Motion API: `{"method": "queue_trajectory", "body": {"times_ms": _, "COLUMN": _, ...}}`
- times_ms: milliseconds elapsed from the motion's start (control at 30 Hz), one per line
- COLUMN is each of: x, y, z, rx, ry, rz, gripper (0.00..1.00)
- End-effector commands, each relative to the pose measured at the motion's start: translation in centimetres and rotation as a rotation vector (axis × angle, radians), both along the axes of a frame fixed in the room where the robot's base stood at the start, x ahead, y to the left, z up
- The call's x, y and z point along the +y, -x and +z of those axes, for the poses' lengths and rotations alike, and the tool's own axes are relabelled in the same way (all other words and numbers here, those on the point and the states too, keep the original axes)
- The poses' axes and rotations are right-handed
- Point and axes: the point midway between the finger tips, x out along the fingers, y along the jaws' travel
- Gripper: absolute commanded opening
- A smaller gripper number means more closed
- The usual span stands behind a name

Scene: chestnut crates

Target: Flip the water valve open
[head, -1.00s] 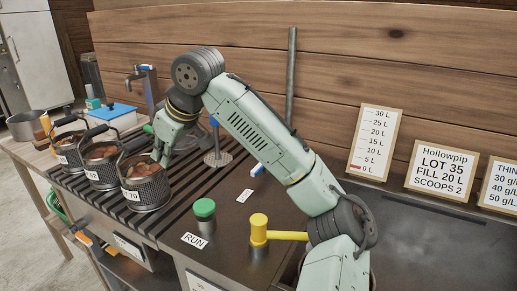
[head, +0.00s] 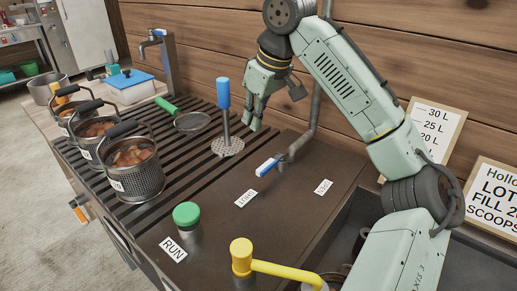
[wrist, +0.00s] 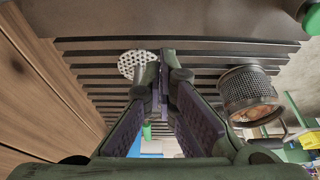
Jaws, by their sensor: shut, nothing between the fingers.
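The water valve, a short blue-handled lever (head: 268,166) on a grey pipe (head: 312,124), sits low on the dark counter at the foot of the pipe. Its blue handle points toward the front left, near two small white labels (head: 245,198). My gripper (head: 254,121) is shut and empty, pointing down above the back of the slats, behind the lever and apart from it. In the wrist view the closed fingers (wrist: 164,62) show over the slats, and I cannot make out the valve there.
A blue-handled masher (head: 223,105) stands upright just left of my gripper. A green-handled strainer (head: 190,121) lies on the slats. Mesh baskets of chestnuts (head: 137,180) line the left. A green button (head: 187,215) and a yellow mallet-shaped lever (head: 285,271) stand in front.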

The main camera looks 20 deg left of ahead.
Motion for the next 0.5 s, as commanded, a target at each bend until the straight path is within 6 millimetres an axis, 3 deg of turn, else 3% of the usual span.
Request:
{"method": "queue_trajectory", "body": {"times_ms": 233, "x": 0.7, "y": -0.2, "z": -2.1, "rx": 0.002, "ry": 0.0, "rz": 0.001, "gripper": 0.0}}
{"method": "queue_trajectory", "body": {"times_ms": 500, "x": 2.4, "y": -0.8, "z": -7.5, "rx": 0.002, "ry": 0.001, "rz": 0.001, "gripper": 0.0}}
